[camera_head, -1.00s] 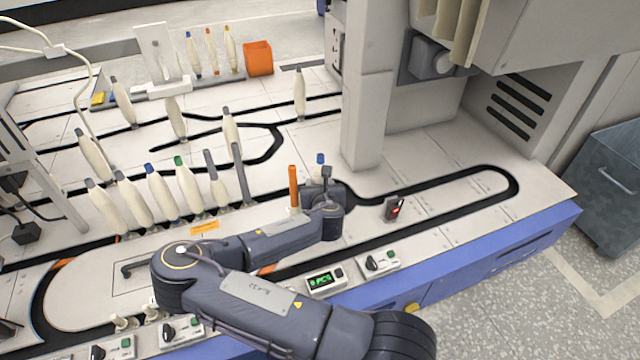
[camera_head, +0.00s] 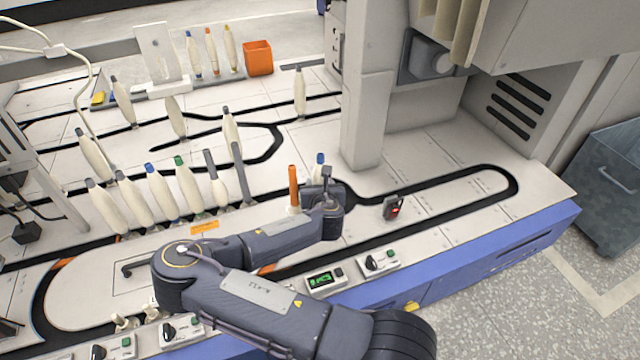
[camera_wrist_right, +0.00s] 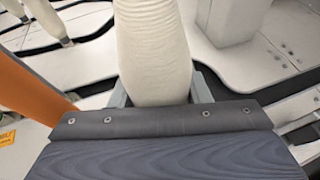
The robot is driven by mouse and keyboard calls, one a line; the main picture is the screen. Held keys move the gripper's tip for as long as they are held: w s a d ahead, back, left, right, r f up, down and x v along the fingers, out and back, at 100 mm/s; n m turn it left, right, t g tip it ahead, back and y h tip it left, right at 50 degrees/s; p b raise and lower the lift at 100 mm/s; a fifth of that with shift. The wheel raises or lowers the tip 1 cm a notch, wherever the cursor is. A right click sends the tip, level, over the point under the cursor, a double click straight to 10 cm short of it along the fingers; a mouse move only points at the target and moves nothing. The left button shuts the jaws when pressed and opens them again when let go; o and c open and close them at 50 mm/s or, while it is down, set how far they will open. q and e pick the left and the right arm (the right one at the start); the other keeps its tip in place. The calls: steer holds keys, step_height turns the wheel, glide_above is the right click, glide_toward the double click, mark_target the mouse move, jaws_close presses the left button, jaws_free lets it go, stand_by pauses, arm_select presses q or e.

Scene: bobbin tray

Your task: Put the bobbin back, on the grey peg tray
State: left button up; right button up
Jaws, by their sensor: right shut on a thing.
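A cream bobbin with a blue tip (camera_head: 319,163) stands upright behind my right gripper (camera_head: 322,192) in the head view. In the right wrist view, the bobbin's wound body (camera_wrist_right: 155,50) rises between the two grey fingers, which are shut on it. Its lower end is hidden by the gripper, so I cannot tell whether it touches anything below. No grey peg tray shows clearly under it; that spot is hidden by my gripper. My left gripper is not in view.
A bare orange tube (camera_head: 293,188) stands just left of my right gripper. Several bobbins (camera_head: 160,191) stand in a row farther left. A grey column (camera_head: 364,120) rises behind right. A small device with a red light (camera_head: 394,208) sits to the right. An orange box (camera_head: 258,58) is at the back.

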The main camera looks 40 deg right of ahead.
steer(key=shift+f+b, duration=0.4)
steer(key=shift+f, duration=0.15)
stand_by(0.4)
steer(key=o, duration=0.7)
steer(key=shift+o, duration=0.2)
steer(key=p+v, duration=0.3)
steer(key=v, duration=0.8)
stand_by(0.5)
